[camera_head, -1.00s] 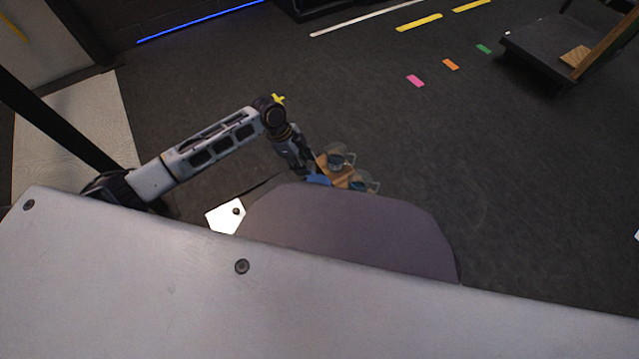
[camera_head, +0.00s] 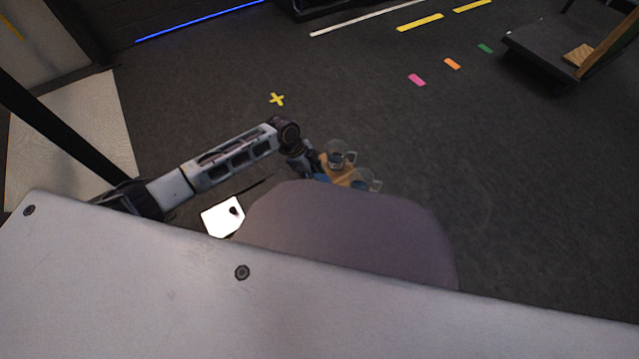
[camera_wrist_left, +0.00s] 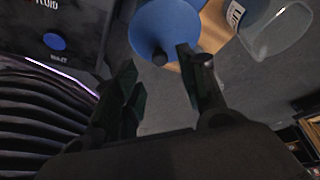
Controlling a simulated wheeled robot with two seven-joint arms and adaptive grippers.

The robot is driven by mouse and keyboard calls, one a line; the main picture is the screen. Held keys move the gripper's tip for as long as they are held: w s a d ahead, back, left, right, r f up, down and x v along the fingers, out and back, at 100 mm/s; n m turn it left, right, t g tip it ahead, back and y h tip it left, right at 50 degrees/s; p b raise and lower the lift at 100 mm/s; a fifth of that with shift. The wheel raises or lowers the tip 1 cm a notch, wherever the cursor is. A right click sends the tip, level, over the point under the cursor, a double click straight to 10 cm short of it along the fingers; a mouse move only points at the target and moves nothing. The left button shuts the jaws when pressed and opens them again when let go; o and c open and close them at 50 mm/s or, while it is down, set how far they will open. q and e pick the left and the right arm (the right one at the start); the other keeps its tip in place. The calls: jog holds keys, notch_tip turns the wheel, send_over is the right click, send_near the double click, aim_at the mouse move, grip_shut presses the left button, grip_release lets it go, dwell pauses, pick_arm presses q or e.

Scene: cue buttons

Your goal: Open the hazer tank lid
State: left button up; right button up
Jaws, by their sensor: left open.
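My left gripper (camera_wrist_left: 158,72) is open in the left wrist view, with nothing between its dark fingers. In the head view the end of my left arm (camera_head: 305,168) is partly hidden by my body. A black unit (camera_wrist_left: 88,25) with a ribbed side stands at the left of the wrist view. It bears the word FLUID and a round blue spot (camera_wrist_left: 54,41), which may be a lid or a mark; I cannot tell. A blue cone-like piece (camera_wrist_left: 165,25) with a dark tip lies beyond the fingers, close to the right fingertip; touching is unclear. My right gripper is not seen.
A clear jug (camera_wrist_left: 275,32) stands on a wooden board (camera_wrist_left: 215,28); the head view shows two clear jugs near my left arm's end. A dark cart (camera_head: 545,50) stands at top right. The floor (camera_head: 500,180) right of the jugs is clear.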

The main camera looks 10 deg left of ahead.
pick_arm(q)
jog(key=shift+b+x, duration=0.95)
jog(key=shift+x, duration=1.25)
grip_shut()
